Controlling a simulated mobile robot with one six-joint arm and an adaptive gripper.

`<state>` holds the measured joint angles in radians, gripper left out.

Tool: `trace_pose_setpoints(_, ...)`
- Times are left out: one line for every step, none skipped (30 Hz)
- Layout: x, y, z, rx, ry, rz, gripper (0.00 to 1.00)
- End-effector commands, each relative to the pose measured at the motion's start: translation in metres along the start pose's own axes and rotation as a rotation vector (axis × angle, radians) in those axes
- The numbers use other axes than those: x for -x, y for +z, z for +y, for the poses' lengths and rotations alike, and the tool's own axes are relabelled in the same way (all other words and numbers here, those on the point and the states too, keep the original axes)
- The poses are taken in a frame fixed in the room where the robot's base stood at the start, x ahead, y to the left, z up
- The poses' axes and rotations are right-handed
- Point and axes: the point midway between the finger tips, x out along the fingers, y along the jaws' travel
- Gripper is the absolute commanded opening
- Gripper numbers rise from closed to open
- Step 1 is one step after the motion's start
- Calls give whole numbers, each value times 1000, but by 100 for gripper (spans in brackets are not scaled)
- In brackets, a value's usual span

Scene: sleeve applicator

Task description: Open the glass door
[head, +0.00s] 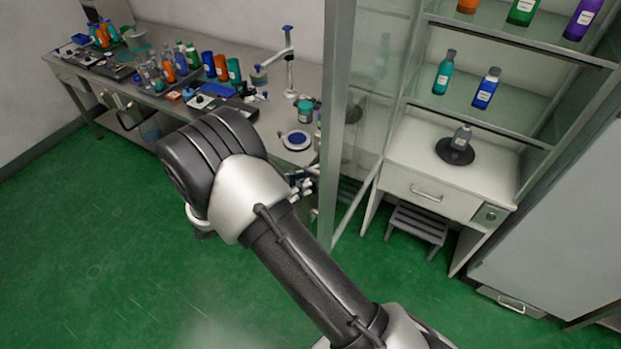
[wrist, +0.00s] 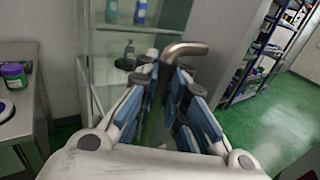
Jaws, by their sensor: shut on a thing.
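The glass door (head: 336,120) has a tall grey metal frame and stands swung out from the cabinet in the head view, with the cabinet's front open to its right. In the wrist view a bent metal door handle (wrist: 184,48) rises between the blue-padded fingers of my gripper (wrist: 165,95), which is shut on it. In the head view only a small part of my gripper (head: 300,184) shows beside the door's lower frame; my arm hides the rest. The handle cannot be made out in the head view.
The cabinet shelves (head: 462,110) hold several bottles, above a white drawer unit (head: 430,193) with a grey step stool (head: 418,224) below. A crowded workbench (head: 262,112) runs along the wall left of the door. Green floor (head: 90,260) is clear at the left.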

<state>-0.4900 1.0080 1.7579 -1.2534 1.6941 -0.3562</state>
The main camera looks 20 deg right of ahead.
Motion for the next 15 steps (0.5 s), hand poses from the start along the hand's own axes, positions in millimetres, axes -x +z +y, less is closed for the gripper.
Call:
trace_pose_setpoints(1,-3,-2,6,0,5,0)
trace_pose_setpoints(1,-3,-1,6,1,5,0)
trace_pose_setpoints(1,-3,-1,6,1,5,0)
trace_pose_setpoints(1,-3,-1,5,1,5,0)
trace_pose_setpoints(1,-3,-1,5,2,5,0)
trace_pose_setpoints(1,-3,-1,5,2,5,0)
trace_pose_setpoints(1,-3,-1,5,2,5,0)
trace_pose_setpoints(1,-3,-1,5,2,5,0)
trace_pose_setpoints(1,-3,-1,5,2,5,0)
trace_pose_setpoints(1,-3,-1,5,2,5,0)
trace_pose_setpoints(1,-3,-1,5,2,5,0)
trace_pose_setpoints(1,-3,-1,4,2,5,0)
trace_pose_setpoints(1,-3,-1,4,2,5,10)
trace_pose_setpoints(1,-3,-1,4,1,5,12)
trace_pose_setpoints(1,-2,-1,4,1,5,14)
